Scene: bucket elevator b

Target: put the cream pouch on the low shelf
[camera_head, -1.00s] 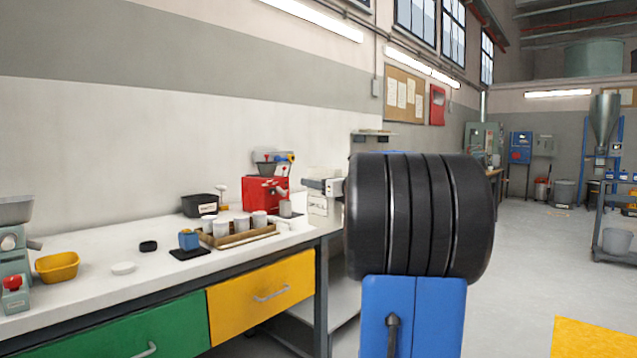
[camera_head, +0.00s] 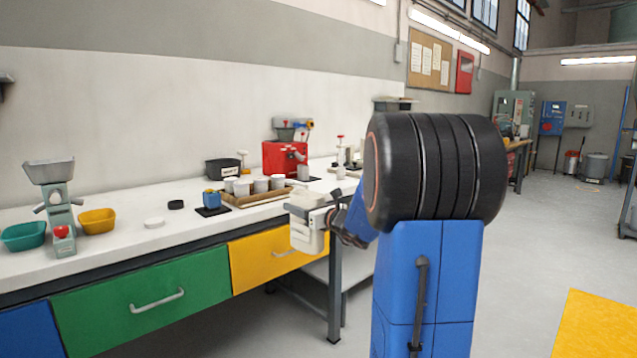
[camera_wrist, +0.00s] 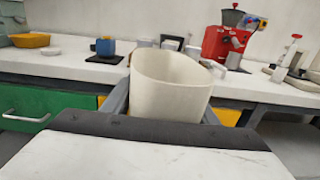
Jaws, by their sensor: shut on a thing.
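My gripper (camera_head: 318,212) is in front of the bench's right part, near the yellow drawer. It is shut on the cream pouch (camera_head: 306,238), which looks like an open-topped, rounded cream container. In the wrist view the pouch (camera_wrist: 170,85) stands upright between the two dark fingers, its open rim facing up. A low pale shelf (camera_head: 357,268) shows under the bench's right end. My blue and black arm hides part of it.
The white bench (camera_head: 130,245) carries a tray of white cups (camera_head: 255,198), a red machine (camera_head: 285,158), a black bin (camera_head: 222,168) and a yellow bowl (camera_head: 97,220). A bench leg (camera_head: 334,300) stands near the shelf. Floor to the right is open.

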